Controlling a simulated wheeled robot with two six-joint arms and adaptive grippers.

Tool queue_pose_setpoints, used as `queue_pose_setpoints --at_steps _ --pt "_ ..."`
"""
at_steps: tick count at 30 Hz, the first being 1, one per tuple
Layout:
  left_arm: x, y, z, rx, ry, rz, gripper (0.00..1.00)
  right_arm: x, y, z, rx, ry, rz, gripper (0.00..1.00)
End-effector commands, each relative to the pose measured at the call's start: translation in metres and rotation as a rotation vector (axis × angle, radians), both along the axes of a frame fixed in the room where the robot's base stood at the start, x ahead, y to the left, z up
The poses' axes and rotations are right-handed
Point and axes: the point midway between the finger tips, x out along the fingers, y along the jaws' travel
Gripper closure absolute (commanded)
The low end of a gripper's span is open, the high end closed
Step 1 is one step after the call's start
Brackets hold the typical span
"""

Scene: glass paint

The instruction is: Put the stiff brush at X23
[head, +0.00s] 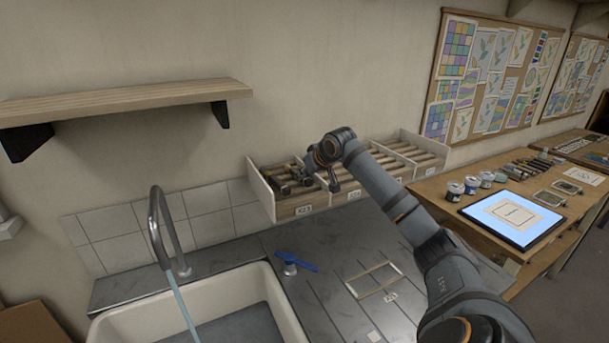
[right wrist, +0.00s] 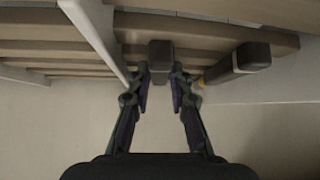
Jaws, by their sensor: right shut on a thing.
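My right gripper (head: 325,178) is over the left section of the slatted wooden rack (head: 300,210) behind the counter. In the right wrist view its fingers (right wrist: 160,82) are closed on both sides of a dark, block-ended tool (right wrist: 161,54), which looks like the stiff brush. Most of that tool is hidden. A second dark block-ended tool (right wrist: 250,58) lies beside it on the slats, to the right. Dark tools (head: 280,187) also show in the rack's left section. A small label on that section's front seems to read X23. My left gripper is not in view.
A white divider (right wrist: 95,35) stands close left of the fingers. A sink (head: 265,300) with a curved tap (head: 155,225) is at front left. A blue-handled item (head: 297,262) and a thin frame (head: 375,279) lie on the counter. A tablet (head: 512,217) and jars are at right.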

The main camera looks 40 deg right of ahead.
Motion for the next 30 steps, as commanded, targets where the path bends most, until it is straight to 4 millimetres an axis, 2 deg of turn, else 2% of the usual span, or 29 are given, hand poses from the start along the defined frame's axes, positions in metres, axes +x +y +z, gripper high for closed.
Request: queue_pose_setpoints --at_steps 20,21,26,30 --pt "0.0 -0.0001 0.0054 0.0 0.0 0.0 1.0 0.0 -0.0001 0.002 0.0 0.0 0.0 1.0" --pt "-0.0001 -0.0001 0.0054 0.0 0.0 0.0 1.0 0.0 -0.0001 0.002 0.0 0.0 0.0 0.77" --pt "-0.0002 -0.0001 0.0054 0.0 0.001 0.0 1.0 0.0 0.0 0.002 0.0 0.0 0.0 0.56" --pt "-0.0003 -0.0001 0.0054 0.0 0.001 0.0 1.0 0.0 0.0 0.002 0.0 0.0 0.0 0.54"
